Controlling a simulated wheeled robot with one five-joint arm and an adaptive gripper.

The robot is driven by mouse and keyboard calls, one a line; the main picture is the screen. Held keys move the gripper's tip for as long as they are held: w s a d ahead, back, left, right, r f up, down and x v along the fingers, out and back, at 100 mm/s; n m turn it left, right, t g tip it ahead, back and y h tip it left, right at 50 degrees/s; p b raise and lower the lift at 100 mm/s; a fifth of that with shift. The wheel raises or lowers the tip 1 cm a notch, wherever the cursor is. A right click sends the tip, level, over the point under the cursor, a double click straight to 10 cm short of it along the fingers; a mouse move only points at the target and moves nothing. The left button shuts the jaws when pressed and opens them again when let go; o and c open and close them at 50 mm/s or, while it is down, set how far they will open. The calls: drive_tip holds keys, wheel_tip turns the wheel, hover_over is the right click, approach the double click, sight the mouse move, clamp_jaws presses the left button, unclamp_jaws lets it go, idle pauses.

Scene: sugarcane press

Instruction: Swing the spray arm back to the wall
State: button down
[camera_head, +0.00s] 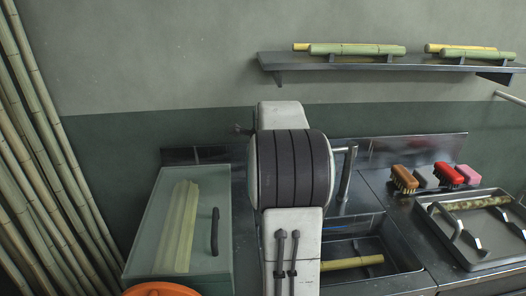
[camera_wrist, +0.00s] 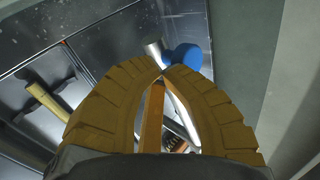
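A metal upright tube (camera_head: 346,172) with a short bar at its top stands behind the sink in the head view, partly hidden by my arm. It may be the spray arm, but I cannot tell for sure. My gripper (camera_wrist: 163,74) shows in the wrist view with its two tan ridged fingers curving together, tips meeting or almost meeting. Just beyond the tips are a rounded blue part (camera_wrist: 187,57) and a silver cylinder (camera_wrist: 152,52), perhaps a spray head. I see no clear grip on them. In the head view my gripper is hidden behind my arm.
The sink (camera_head: 408,262) holds a cane piece (camera_head: 352,263). Several brushes (camera_head: 404,179) and a metal tray (camera_head: 448,254) lie right. A green-topped box (camera_head: 149,230) with a black handle stands left. A shelf (camera_head: 350,63) with cane hangs on the wall; tall canes lean far left.

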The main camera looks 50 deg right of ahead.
drive_tip(key=shift+d+r, duration=0.1)
idle(0.3)
drive_tip(key=shift+w+d+p, duration=0.55)
drive_tip(key=shift+w+p, duration=0.1)
drive_tip(key=shift+w, duration=0.25)
drive_tip(key=shift+w+d+p, duration=0.5)
drive_tip(key=shift+w+p, duration=0.1)
drive_tip(key=shift+w, duration=0.25)
